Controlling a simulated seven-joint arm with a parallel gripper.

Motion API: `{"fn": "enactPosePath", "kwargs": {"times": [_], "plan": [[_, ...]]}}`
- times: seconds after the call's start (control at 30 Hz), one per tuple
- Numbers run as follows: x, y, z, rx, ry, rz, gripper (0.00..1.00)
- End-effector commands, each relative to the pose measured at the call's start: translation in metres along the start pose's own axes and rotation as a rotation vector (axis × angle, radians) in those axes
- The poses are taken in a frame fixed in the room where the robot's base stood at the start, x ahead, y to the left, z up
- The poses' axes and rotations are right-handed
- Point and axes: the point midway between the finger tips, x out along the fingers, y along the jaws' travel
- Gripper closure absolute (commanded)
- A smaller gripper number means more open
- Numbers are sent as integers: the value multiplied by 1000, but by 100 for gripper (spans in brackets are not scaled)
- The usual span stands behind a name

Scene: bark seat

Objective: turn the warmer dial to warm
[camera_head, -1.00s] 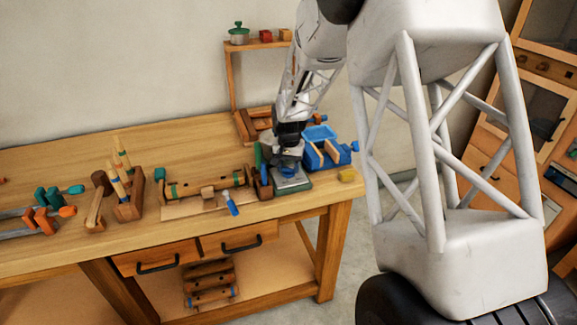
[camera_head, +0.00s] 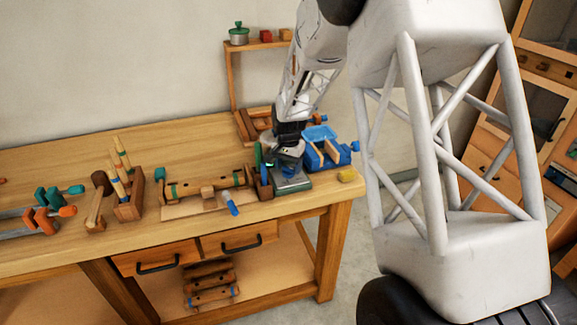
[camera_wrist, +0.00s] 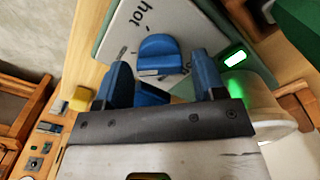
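The warmer (camera_head: 293,185) is a flat grey plate with a green edge near the bench's front right corner. In the wrist view its pale face (camera_wrist: 115,42) carries the word "hot", and a green light (camera_wrist: 235,62) is lit beside it. The blue dial (camera_wrist: 160,54) sits on that face. My gripper (camera_wrist: 163,78) is open, its two blue fingers apart on either side of the dial's near end, with gaps visible between. I cannot tell which setting the dial points to; other markings are partly hidden. In the head view my gripper (camera_head: 286,156) hangs over the warmer and the dial is hard to make out.
A brown holder (camera_head: 263,187) with upright tools stands close on the left. A wooden rack (camera_head: 205,190) lies further left.

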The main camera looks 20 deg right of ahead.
Motion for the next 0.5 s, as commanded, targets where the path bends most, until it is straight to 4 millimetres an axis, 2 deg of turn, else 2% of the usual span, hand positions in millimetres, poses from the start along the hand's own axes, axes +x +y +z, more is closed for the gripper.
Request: {"fn": "enactPosePath", "kwargs": {"times": [0.33, 0.5], "plan": [[0, 0, 0, 0, -1, 1, 28], [-6, 0, 0, 0, 0, 0, 28]]}}
